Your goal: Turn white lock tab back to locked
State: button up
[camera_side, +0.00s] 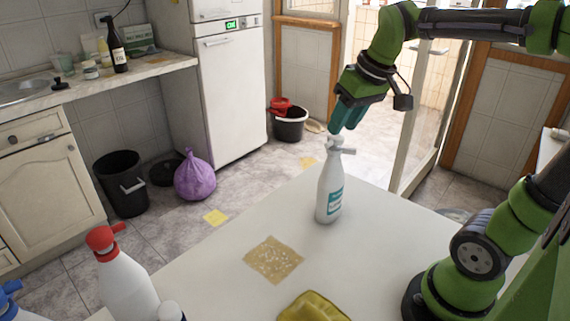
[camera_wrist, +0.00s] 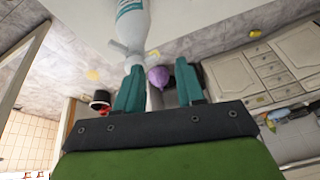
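A white spray bottle (camera_side: 330,182) with a teal label stands upright on the white table. Its white head (camera_side: 336,143) has a part sticking out to the right; I cannot tell the lock tab apart from the nozzle or trigger. My gripper (camera_side: 340,128) points down at the bottle's head from just above. In the wrist view my gripper (camera_wrist: 160,82) has its two teal fingers spread, with nothing held between them. The bottle (camera_wrist: 132,28) shows there at the top, its head by the tip of the left finger. I cannot tell whether they touch.
On the white table (camera_side: 230,268) are a tan crumb-covered patch (camera_side: 273,259), a yellow cloth (camera_side: 313,307) and a red-topped spray bottle (camera_side: 122,280) at the front left. The table around the teal-labelled bottle is clear. A purple bag (camera_side: 195,178) lies on the floor.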

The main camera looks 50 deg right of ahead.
aim_at(349, 151)
jog(key=w+d+r+n+g, duration=0.2)
jog(key=d+r+n+g, duration=0.2)
jog(key=d+r+n, duration=0.35)
jog(key=shift+n, duration=0.35)
jog(key=f, duration=1.6)
jog(key=shift+s+a, duration=0.25)
jog(key=shift+a, duration=0.15)
jog(key=shift+r, duration=0.1)
grip_shut()
